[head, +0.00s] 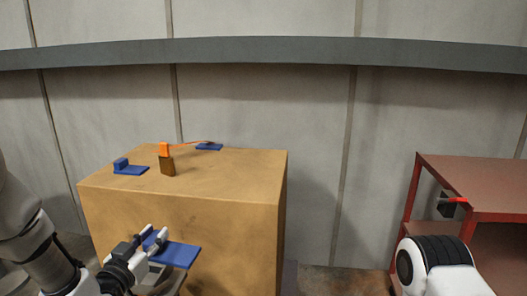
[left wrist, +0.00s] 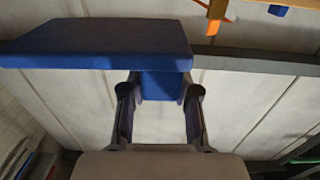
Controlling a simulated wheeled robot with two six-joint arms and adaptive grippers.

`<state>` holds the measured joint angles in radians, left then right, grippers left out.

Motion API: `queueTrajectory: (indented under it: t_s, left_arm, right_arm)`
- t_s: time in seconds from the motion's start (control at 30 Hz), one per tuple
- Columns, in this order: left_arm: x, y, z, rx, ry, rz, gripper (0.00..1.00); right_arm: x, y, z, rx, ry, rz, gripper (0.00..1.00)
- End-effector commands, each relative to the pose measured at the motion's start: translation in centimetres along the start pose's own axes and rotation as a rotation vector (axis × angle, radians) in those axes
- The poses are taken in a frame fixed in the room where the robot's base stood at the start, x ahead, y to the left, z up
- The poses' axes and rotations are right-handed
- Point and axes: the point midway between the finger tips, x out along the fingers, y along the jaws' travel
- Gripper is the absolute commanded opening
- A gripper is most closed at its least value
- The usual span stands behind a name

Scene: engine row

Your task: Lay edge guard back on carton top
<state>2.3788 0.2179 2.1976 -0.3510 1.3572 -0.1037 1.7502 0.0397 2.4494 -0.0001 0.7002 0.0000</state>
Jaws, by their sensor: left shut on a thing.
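A large brown carton (head: 215,185) stands left of centre in the head view. My left gripper (head: 156,238) is in front of the carton's near face, below its top. It is shut on a blue edge guard (head: 178,255). In the left wrist view the guard (left wrist: 95,45) shows as a broad flat plate with a short block (left wrist: 160,86) between the fingertips (left wrist: 163,92). The guard looks clear of the carton. My right gripper is not in view; only a white and black part of my right arm shows at lower right.
On the carton top lie a blue guard (head: 131,168) at left and another (head: 209,147) at the back. A brown block (head: 167,166) with an orange strap (head: 164,149) stands between them. A red table (head: 475,180) stands at right, a dark item (head: 447,207) at its edge.

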Motion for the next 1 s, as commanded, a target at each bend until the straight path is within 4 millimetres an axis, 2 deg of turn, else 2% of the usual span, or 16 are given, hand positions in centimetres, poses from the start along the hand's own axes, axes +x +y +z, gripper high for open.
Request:
queueTrajectory:
  t_s: [0.03,0.2,0.47,0.53,0.77,1.0]
  left_arm:
    - [-0.3,0.9,1.1,0.003,-0.005,0.013,0.0]
    - [-1.8,3.5,4.1,0.0,-0.004,0.053,0.0]
    - [-4.2,6.8,7.6,-0.014,-0.002,0.106,0.0]
    - [-3.9,6.7,6.8,-0.011,-0.003,0.088,0.0]
    - [-2.8,6.1,6.2,-0.008,-0.016,0.0,0.0]
    - [-2.0,6.1,5.3,-0.008,-0.014,-0.129,0.0]
  right_arm:
    - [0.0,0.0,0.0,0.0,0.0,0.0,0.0]
    - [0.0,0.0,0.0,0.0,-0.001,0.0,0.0]
    - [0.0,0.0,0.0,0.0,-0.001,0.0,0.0]
    - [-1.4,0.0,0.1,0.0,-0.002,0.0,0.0]
    - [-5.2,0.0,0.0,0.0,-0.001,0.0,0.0]
    - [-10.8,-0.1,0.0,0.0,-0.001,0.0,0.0]
